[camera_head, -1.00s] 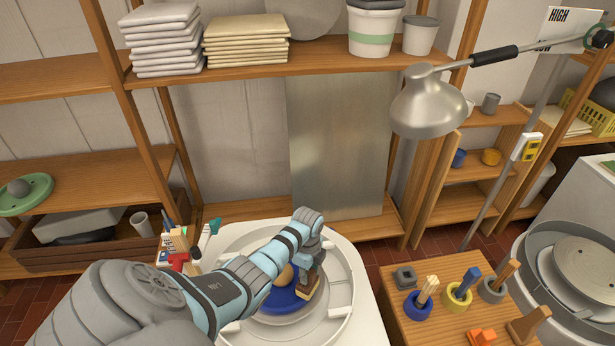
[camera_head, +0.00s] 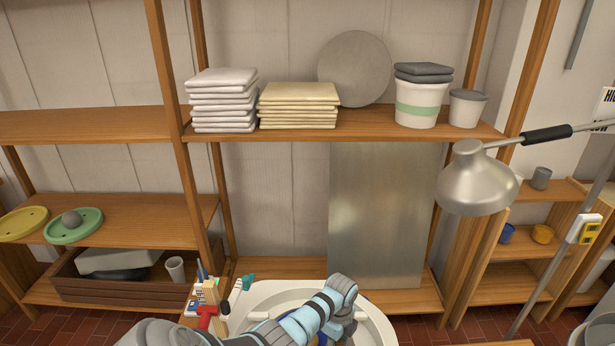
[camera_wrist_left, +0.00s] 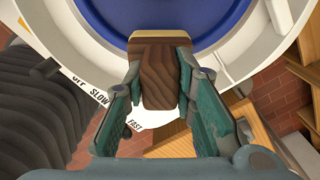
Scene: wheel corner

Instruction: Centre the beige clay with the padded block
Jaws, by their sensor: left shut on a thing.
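The padded block (camera_wrist_left: 160,75) is dark brown wood with a thin pale strip along its far edge. My left gripper (camera_wrist_left: 160,65) is shut on it in the left wrist view, with the pale edge reaching over the rim of the blue wheel disc (camera_wrist_left: 215,33). I cannot tell whether the block touches the disc. In the head view my left arm (camera_head: 300,325) reaches over the white wheel basin (camera_head: 262,296) at the bottom edge. The beige clay cannot be made out in either current view. My right gripper is not in view.
A metal lamp (camera_head: 478,180) hangs at the right. Shelves behind hold white slabs (camera_head: 222,100), cream slabs (camera_head: 299,105) and a bucket (camera_head: 417,100). A red-handled tool (camera_head: 207,316) stands left of the basin. The wheel housing (camera_wrist_left: 150,112) is marked SLOW and FAST.

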